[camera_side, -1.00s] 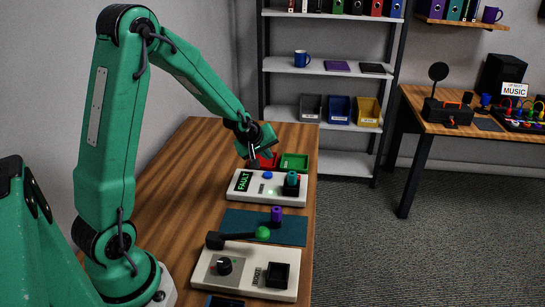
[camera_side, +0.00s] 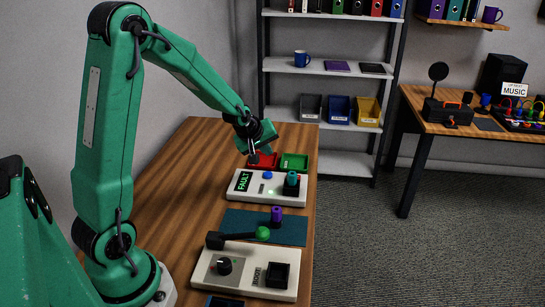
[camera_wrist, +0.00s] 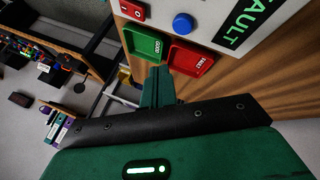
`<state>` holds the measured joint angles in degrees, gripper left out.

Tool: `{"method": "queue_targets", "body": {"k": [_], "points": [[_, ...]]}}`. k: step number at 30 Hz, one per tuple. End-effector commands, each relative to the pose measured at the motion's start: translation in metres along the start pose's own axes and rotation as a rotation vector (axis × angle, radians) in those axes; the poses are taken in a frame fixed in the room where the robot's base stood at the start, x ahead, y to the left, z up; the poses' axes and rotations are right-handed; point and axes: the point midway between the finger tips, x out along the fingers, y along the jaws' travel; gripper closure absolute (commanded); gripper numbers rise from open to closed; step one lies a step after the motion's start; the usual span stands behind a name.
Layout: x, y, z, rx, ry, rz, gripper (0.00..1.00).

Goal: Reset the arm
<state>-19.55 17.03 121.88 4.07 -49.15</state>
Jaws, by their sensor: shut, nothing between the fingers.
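My gripper (camera_side: 253,157) is shut and empty in the side view, above the far end of the wooden table, at the near left edge of the red tray (camera_side: 268,160). In the wrist view my gripper (camera_wrist: 157,72) points toward the gap by the green tray (camera_wrist: 143,42) and the red tray (camera_wrist: 190,58). Both trays look empty in the wrist view. The green tray also shows in the side view (camera_side: 294,162), right of the red one.
A white panel (camera_side: 240,199) with a green FAULT display, blue button and teal peg stands before the trays. Nearer are a teal mat (camera_side: 290,232) with a purple cylinder (camera_side: 276,214), a green-knobbed lever (camera_side: 262,234) and a beige box (camera_side: 208,272). Bare wood (camera_side: 190,175) lies left.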

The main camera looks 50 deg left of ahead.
Motion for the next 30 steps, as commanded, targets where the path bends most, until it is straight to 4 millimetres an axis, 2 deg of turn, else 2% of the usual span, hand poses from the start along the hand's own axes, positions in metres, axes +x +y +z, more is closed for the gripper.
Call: {"method": "queue_targets", "body": {"k": [5, 8, 20, 30], "points": [[-0.017, 0.006, 0.005, 0.05, -0.009, 0.004, 1.0], [-0.033, 0.011, 0.012, 0.104, -0.021, 0.007, 1.0], [-0.125, 0.019, 0.052, 0.418, -0.087, 0.025, 1.0], [-0.197, 0.003, 0.091, 0.696, -0.142, 0.051, 1.0]]}}
